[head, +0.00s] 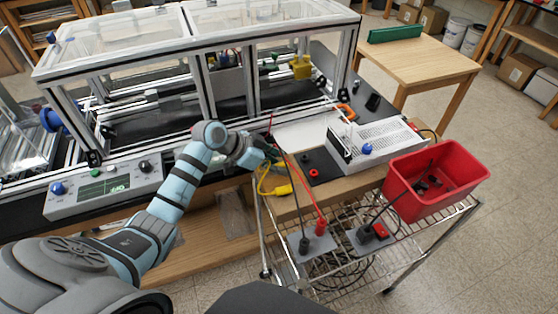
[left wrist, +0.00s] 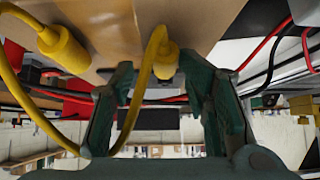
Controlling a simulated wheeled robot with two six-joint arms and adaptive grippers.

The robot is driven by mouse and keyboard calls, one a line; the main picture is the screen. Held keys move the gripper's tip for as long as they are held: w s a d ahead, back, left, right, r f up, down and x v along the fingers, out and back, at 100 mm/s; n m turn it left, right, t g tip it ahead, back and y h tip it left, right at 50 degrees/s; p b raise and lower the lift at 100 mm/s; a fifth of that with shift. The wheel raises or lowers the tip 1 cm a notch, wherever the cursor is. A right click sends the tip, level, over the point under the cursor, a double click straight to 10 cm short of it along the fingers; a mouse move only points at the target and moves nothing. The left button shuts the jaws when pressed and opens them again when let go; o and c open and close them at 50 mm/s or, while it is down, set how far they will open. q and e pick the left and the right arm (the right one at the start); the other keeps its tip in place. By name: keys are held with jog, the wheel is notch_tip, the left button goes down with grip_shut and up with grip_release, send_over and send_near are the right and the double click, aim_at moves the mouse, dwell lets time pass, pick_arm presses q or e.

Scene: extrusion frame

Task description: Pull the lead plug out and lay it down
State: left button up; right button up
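A yellow lead (head: 262,181) loops over the cart's wooden top below my left gripper. One yellow plug (head: 283,190) lies on that top at the lead's near end. In the left wrist view this plug (left wrist: 62,48) is at the upper left, and the lead's other yellow plug (left wrist: 166,62) is between my left fingers. My left gripper (left wrist: 163,85) is open, one finger on each side of that plug, with visible gaps. In the head view the left gripper (head: 272,154) hides this plug. Whether it sits in a socket cannot be told. My right gripper is not in view.
Red and black leads run past my left gripper to a red plug (head: 320,228) and a black plug (head: 304,244) on the cart's lower level. The extrusion frame (head: 200,75) is behind.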

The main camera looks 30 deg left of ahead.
pick_arm(q)
jog(key=shift+s+r, duration=0.2)
jog(key=shift+s, duration=0.2)
jog(key=v, duration=0.5)
jog(key=shift+w+a+r, duration=0.1)
jog(key=shift+w+a, duration=0.15)
jog(key=shift+a, duration=0.05)
jog(key=v, duration=0.6)
jog(key=shift+s, duration=0.25)
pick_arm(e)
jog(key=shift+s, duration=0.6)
pick_arm(q)
jog(key=shift+s+d+r, duration=0.1)
jog(key=shift+s+r, duration=0.05)
jog(key=shift+r, duration=0.05)
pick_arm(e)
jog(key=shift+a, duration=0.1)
